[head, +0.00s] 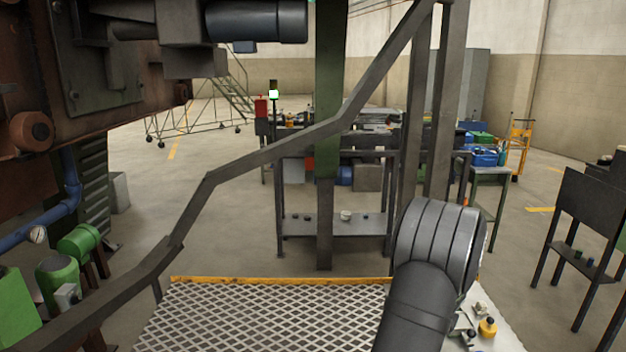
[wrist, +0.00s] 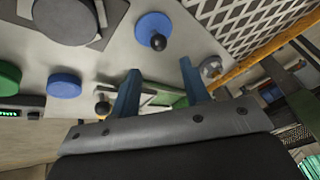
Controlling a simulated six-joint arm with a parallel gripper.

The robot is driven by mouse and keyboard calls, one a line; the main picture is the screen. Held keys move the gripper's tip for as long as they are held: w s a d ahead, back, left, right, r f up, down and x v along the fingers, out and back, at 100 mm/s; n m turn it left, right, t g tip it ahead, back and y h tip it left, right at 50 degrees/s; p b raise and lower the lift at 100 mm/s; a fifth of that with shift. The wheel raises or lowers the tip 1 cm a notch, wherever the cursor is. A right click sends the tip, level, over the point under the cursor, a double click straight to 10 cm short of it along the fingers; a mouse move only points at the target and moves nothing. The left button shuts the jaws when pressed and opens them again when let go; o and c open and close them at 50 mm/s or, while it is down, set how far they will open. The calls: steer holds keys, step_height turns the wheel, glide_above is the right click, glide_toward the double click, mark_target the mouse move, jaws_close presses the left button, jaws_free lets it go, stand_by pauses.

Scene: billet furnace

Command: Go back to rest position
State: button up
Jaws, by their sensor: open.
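My gripper (wrist: 160,84) shows in the wrist view with two blue fingers apart. Nothing is seen held between them. It is over a pale control panel (wrist: 112,50). The panel carries a blue disc with a black ball knob (wrist: 156,32), a blue button (wrist: 64,86), a green button (wrist: 8,78) and a large dark round control (wrist: 66,20). In the head view my arm covers much of the lower right and hides the gripper. A part of the panel (head: 497,338) shows beside the arm, with a yellow knob (head: 488,327).
A grated platform (head: 270,318) with a yellow edge lies in front. A dark sloping handrail (head: 262,157) and a green post (head: 328,110) cross the view. Heavy rusty machinery (head: 110,60) fills the upper left. Workbenches stand behind, with open floor around them.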

steer(key=s+d+r, duration=0.5)
steer(key=s+r, duration=0.1)
steer(key=s, duration=0.3)
steer(key=s+d+r+m+h, duration=0.1)
steer(key=s+d+m, duration=0.1)
steer(key=s+d, duration=0.35)
steer(key=s+d+m+h, duration=0.1)
steer(key=s+d+m, duration=0.15)
steer(key=d, duration=0.55)
steer(key=shift+g, duration=0.4)
steer(key=w+a+f, duration=0.1)
steer(key=w+f, duration=0.1)
steer(key=w, duration=0.1)
steer(key=w+a+f, duration=0.1)
steer(key=w+f, duration=0.1)
steer(key=w, duration=0.2)
steer(key=w+a+f, duration=0.1)
steer(key=w+f, duration=0.1)
steer(key=w, duration=0.1)
steer(key=shift+w+a+f, duration=0.2)
steer(key=shift+a+f, duration=0.05)
steer(key=shift+f, duration=0.95)
